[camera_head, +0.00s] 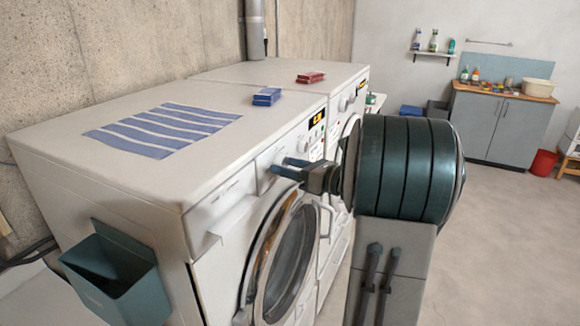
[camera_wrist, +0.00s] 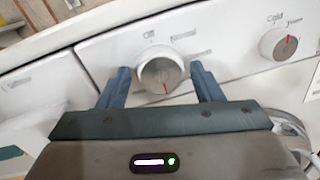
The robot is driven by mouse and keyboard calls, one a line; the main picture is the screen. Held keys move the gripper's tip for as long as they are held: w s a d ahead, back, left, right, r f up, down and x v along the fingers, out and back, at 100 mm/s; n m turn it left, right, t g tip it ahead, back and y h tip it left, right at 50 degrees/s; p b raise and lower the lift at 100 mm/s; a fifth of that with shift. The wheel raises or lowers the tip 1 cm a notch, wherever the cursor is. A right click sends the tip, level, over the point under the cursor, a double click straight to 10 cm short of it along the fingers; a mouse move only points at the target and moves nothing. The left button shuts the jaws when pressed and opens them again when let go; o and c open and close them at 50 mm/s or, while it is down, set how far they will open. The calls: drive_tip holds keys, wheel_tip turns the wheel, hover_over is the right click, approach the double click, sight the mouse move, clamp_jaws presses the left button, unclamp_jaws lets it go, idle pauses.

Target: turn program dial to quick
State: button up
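The program dial (camera_wrist: 158,75) is a round silver knob on the white washer's (camera_head: 70,165) front panel. Its red mark points down in the wrist view. Small labels surround it; one at the top seems to read "Off", the others are too blurred to read. My gripper (camera_wrist: 160,80) is open, with one blue-grey finger on each side of the dial and visible gaps between. In the head view my gripper (camera_head: 288,168) reaches the panel from the right, and the dial is hard to make out there.
A second dial (camera_wrist: 279,44), labelled "Cold", sits to the right. The washer's round door (camera_head: 290,255) is below the panel. A second machine (camera_head: 285,72) stands behind. A blue box (camera_head: 267,97) and striped cloth (camera_head: 165,130) lie on top. A teal bin (camera_head: 115,280) hangs on the side.

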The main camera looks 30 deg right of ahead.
drive_tip(key=shift+o, duration=0.3)
drive_tip(key=shift+s, duration=0.1)
drive_tip(key=b+v, duration=0.3)
drive_tip(key=v, duration=1)
drive_tip(key=shift+s+d+b, duration=0.25)
drive_tip(key=shift+b, duration=0.05)
drive_tip(key=s+a+f+n+g, duration=0.2)
drive_tip(key=a+f+n+g, duration=0.15)
drive_tip(key=a, duration=0.35)
drive_tip(key=s+a+f+n+g, duration=0.1)
drive_tip(key=a+f+n+g, duration=0.15)
drive_tip(key=a+n, duration=0.3)
drive_tip(key=s+a+f+n+g, duration=0.2)
drive_tip(key=a+n+g, duration=0.2)
drive_tip(key=a, duration=0.4)
drive_tip(key=s+a+f+n+h, duration=0.1)
drive_tip(key=s+n+h, duration=0.3)
drive_tip(key=n, duration=0.5)
drive_tip(key=s+a+f+n+g+h, duration=0.1)
drive_tip(key=s+f+n+h, duration=0.3)
drive_tip(key=n, duration=0.5)
drive_tip(key=shift+s+a+n+h, duration=0.4)
drive_tip(key=shift+s+h, duration=0.1)
drive_tip(key=shift+h, duration=0.4)
drive_tip(key=shift+f, duration=0.1)
